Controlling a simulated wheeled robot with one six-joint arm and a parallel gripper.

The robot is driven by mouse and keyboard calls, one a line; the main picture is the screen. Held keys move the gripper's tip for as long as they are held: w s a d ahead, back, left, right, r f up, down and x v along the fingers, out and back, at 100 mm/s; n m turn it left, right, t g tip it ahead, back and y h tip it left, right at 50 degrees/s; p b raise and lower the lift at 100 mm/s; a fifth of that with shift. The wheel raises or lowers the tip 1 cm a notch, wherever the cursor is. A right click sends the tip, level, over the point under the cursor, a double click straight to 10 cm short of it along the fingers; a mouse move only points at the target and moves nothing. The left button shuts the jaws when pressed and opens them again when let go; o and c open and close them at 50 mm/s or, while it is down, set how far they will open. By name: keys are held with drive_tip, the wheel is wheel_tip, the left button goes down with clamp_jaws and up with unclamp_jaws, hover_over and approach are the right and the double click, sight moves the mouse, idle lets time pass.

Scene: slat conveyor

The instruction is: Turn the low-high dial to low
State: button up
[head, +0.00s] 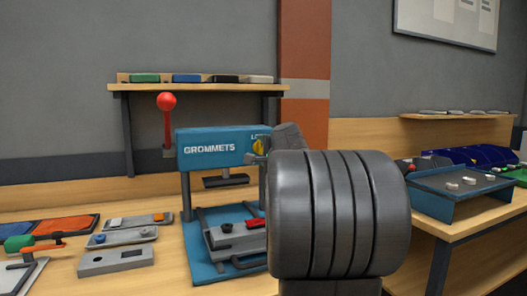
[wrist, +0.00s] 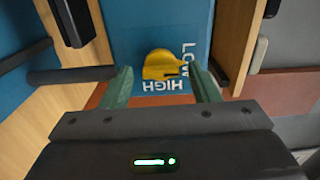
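The yellow low-high dial (wrist: 160,62) sits on the blue face of the grommet press (head: 222,148). In the wrist view the words LOW and HIGH appear beside it, partly covered. A dark mark shows on the dial's lower right in that view; I cannot tell surely which word it points to. The dial (head: 258,146) also shows in the head view, partly hidden by my arm. My gripper (wrist: 160,70) is open, with its two green fingers on either side of the dial and visible gaps between.
A red-knobbed lever (head: 166,103) rises left of the press. Trays and small fixtures (head: 116,260) lie on the bench to the left. A shelf (head: 200,87) with several coloured blocks is behind. A blue tray (head: 460,190) stands on the right-hand table.

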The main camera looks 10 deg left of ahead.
drive_tip(key=shift+s+d, duration=0.1)
drive_tip(key=b+v, duration=0.1)
drive_tip(key=v, duration=1.2)
drive_tip(key=shift+s+d, duration=0.2)
drive_tip(key=shift+s, duration=0.05)
drive_tip(key=p+x, duration=0.1)
drive_tip(key=x, duration=1.3)
drive_tip(key=shift+s+d, duration=0.1)
drive_tip(key=shift+s, duration=0.05)
